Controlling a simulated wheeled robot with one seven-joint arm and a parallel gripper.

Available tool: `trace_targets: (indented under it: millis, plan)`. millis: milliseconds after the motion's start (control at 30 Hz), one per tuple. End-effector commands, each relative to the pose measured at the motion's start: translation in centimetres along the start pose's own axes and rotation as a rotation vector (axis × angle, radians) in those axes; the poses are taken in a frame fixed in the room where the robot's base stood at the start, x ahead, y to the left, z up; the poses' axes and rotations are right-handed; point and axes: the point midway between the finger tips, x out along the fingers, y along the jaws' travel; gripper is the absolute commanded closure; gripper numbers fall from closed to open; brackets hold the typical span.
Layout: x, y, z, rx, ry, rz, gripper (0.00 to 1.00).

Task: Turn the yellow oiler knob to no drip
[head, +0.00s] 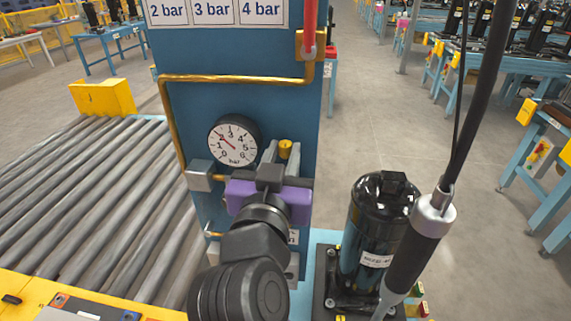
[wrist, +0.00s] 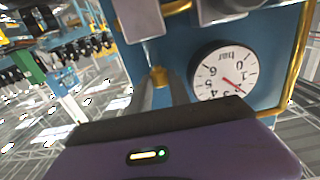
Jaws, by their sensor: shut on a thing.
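The yellow oiler knob (head: 285,147) is on the blue panel, right of the pressure gauge, at the grey fingertips of my gripper (head: 283,156). In the wrist view the yellow knob (wrist: 160,76) shows between the two fingers of my gripper (wrist: 163,88). My gripper is shut on it, and the fingers cover much of its sides. No drip marking on the knob is readable. The oiler body below it is hidden behind my purple gripper housing in the head view.
The round gauge (head: 234,142) has its red needle near 2. A yellow pipe (head: 232,79) runs round it on the blue panel (head: 285,110). Rollers (head: 90,190) fill the left.

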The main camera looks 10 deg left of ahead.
Motion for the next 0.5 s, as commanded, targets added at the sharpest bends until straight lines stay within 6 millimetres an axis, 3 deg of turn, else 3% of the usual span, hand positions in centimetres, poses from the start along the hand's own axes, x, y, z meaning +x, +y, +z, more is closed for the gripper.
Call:
trace_targets:
  millis: [500]
  plan:
    - [0.03,-0.37,0.13,0.000,0.003,0.155,1.00]
